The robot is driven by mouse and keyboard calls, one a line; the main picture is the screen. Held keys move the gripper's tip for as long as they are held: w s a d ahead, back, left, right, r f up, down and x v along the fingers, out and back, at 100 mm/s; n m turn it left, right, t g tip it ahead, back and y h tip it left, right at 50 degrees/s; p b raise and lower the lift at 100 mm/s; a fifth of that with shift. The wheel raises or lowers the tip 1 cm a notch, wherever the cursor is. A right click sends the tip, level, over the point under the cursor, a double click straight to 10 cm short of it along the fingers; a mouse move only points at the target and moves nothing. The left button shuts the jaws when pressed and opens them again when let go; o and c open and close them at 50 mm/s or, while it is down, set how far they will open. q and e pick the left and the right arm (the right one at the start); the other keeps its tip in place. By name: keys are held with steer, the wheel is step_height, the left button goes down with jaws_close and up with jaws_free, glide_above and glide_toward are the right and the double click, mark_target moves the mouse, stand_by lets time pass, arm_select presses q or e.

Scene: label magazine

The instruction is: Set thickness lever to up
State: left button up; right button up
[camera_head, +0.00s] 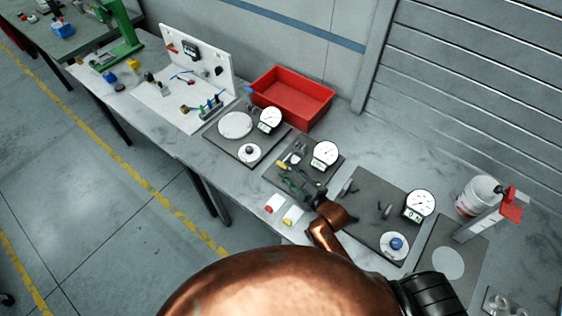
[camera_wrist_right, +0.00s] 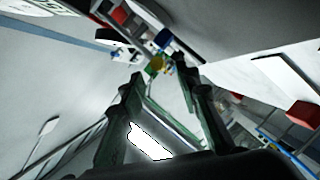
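The middle station plate (camera_head: 331,171) on the bench carries a round white dial gauge (camera_head: 325,153). A small yellow part (camera_head: 281,164) shows at the plate's left side; I cannot tell for sure whether it belongs to the thickness lever, or how the lever is set. My right gripper (camera_head: 291,182), with dark green fingers, is over this plate, close to the yellow part, and hides some of it. In the right wrist view the fingers (camera_wrist_right: 157,75) stand apart. My left gripper is not in view.
Left is a plate with a round disc (camera_head: 235,124) and gauge; right is a larger plate (camera_head: 365,192) with a gauge and blue knob (camera_head: 396,243). A red bin (camera_head: 292,95) stands behind. Red and yellow tagged cards (camera_head: 276,204) lie in front. A white canister (camera_head: 477,196) stands far right.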

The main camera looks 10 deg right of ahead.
mark_target(285, 168)
steer(key=x, duration=0.5)
steer(key=shift+w+d+f, duration=0.1)
steer(key=shift+w+f, duration=0.1)
steer(key=shift+w, duration=0.1)
jaws_close()
stand_by(0.4)
